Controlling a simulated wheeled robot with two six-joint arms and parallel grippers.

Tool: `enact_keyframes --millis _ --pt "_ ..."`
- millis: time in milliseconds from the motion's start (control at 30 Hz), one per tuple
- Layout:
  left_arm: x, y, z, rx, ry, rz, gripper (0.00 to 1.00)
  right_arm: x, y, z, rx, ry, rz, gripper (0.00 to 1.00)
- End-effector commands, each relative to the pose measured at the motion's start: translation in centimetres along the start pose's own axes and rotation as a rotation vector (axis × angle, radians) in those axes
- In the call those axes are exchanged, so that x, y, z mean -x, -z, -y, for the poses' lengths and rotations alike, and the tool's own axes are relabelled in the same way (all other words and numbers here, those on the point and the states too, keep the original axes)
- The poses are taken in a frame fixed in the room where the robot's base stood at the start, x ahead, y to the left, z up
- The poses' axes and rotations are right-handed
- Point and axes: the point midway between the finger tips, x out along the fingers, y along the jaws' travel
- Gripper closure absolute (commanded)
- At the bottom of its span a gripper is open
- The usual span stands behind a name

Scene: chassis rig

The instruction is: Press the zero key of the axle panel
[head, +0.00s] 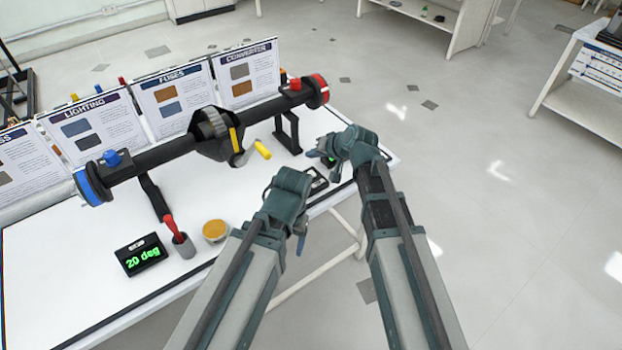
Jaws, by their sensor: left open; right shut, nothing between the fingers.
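A small dark panel (318,181) lies near the table's front edge, between my two grippers and partly hidden by them; I cannot make out a zero key on it. A black display (141,254) reading "20 deg" in green stands at the table's left front. My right gripper (316,155) is shut and empty, pointing left above the table just beyond the dark panel. A green glint shows beside its fingers. My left gripper (300,238) is open and empty, pointing down near the table's front edge. The black axle (160,151) rests on stands behind them.
Sign boards (171,98) line the back.

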Motion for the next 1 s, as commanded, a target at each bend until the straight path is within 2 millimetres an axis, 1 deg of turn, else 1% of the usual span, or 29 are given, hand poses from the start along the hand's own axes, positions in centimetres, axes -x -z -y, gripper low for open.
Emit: enact_keyframes --millis 33,100,200,333,467,1000 --pt "-1.5 0.1 -0.1 0.000 0.000 0.000 0.29 -1.0 -0.8 -0.7 0.000 0.000 0.000 1.00" --pt "-2.5 0.1 -0.2 0.000 0.000 0.000 0.29 -1.7 -1.3 -1.3 0.000 0.000 0.000 1.00" --pt "-3.8 0.2 -0.4 0.000 0.000 0.000 0.29 -2.7 -1.9 -1.9 0.000 0.000 0.000 1.00" --pt "-5.0 0.3 -0.5 -0.001 0.000 0.000 0.29 -3.5 -2.5 -2.5 0.000 0.000 0.000 1.00" --pt "-5.3 0.3 -0.5 -0.001 0.000 0.000 0.29 -3.8 -2.7 -2.7 0.000 0.000 0.000 1.00" --pt "-5.2 0.3 -0.5 -0.001 0.000 0.000 0.29 -3.7 -2.7 -2.7 0.000 0.000 0.000 1.00"
